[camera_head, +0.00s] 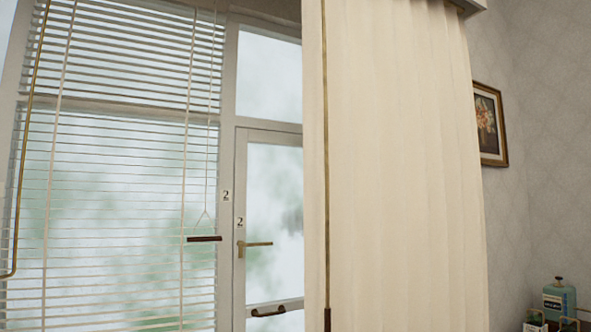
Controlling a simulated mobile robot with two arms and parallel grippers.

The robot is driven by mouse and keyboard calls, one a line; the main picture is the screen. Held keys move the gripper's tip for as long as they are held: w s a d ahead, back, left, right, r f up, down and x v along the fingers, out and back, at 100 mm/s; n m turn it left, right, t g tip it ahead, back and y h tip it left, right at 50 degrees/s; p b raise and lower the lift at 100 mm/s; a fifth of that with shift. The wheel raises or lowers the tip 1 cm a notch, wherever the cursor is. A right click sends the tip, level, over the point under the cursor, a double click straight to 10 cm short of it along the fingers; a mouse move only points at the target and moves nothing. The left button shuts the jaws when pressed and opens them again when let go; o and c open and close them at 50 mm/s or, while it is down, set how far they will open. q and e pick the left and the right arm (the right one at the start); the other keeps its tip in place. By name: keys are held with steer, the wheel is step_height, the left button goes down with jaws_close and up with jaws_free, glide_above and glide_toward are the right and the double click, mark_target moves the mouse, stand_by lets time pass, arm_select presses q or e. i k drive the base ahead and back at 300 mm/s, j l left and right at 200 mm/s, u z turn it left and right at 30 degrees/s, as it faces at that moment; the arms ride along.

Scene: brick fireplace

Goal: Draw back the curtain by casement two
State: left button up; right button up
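A cream curtain (405,170) hangs in vertical folds over the right part of the window and covers what lies behind it. A thin brass-coloured rod with a dark lower end (326,180) hangs along the curtain's left edge. To the left of the curtain is a white-framed casement (241,190) with a "2" label on its frame, a brass lever handle (255,244) and a lower pull handle (268,312). The curtain overlaps the casement's right side. Neither of my grippers shows in this view.
A slatted blind (110,170) covers the left window, with cords ending in a dark bar (204,239) and a brass wand (20,180) at far left. A framed picture (489,125) hangs on the right wall. A teal pump bottle (559,300) stands at bottom right.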

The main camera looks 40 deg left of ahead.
mark_target(394, 231)
steer(key=u, duration=1)
